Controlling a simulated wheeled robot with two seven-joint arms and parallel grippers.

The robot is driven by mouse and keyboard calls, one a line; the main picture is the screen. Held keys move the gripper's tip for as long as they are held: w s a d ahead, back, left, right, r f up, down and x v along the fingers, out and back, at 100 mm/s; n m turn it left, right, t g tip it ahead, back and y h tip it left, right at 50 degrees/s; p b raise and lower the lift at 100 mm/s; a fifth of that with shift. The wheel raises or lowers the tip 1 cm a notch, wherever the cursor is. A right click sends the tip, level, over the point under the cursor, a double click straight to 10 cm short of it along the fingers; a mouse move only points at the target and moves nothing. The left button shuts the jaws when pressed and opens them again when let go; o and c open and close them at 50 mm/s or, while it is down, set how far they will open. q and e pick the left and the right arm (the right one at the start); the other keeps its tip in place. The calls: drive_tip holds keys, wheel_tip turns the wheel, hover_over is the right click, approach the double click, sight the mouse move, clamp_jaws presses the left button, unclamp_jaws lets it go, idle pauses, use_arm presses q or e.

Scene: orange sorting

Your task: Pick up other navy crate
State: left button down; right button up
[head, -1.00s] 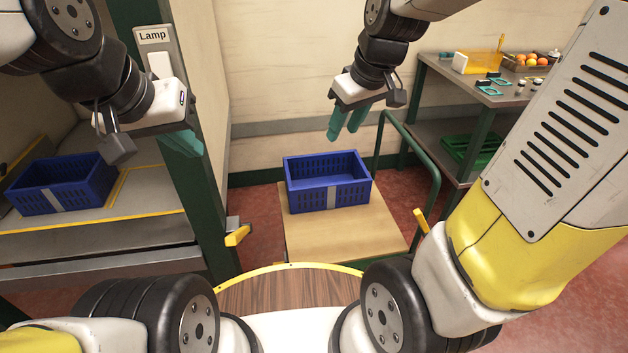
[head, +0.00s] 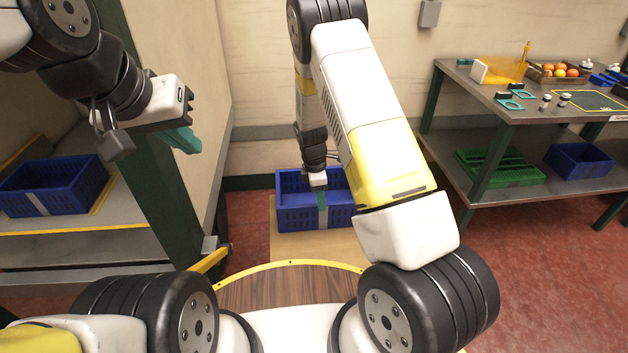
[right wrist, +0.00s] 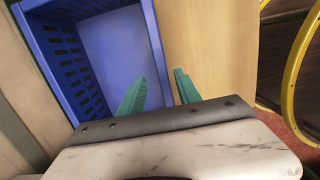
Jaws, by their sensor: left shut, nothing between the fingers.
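A navy crate (head: 295,218) sits on a wooden cart top in the middle of the head view; it looks empty. My right gripper (head: 321,200) is at its near wall, pointing down. In the right wrist view the open fingers (right wrist: 160,88) straddle the wall of this crate (right wrist: 155,45), one inside and one outside; I cannot tell whether they touch it. Another navy crate (head: 40,200) sits on the bench at the left. My left gripper (head: 186,140) is shut and empty, raised in front of the green post.
A grey workbench (head: 478,85) at the right carries a fruit tray (head: 545,78); its lower shelf holds a green crate (head: 500,176) and a blue crate (head: 578,168). A green post (head: 165,200) stands between the left bench and the cart (head: 345,245).

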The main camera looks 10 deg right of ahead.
sight(324, 213)
drive_tip(key=f, duration=0.4)
drive_tip(key=d+f, duration=0.1)
drive_tip(key=f, duration=0.2)
drive_tip(key=shift+s+d, duration=0.1)
drive_tip(key=shift+s, duration=0.15)
clamp_jaws()
drive_tip(key=shift+r, duration=0.1)
idle(1.0)
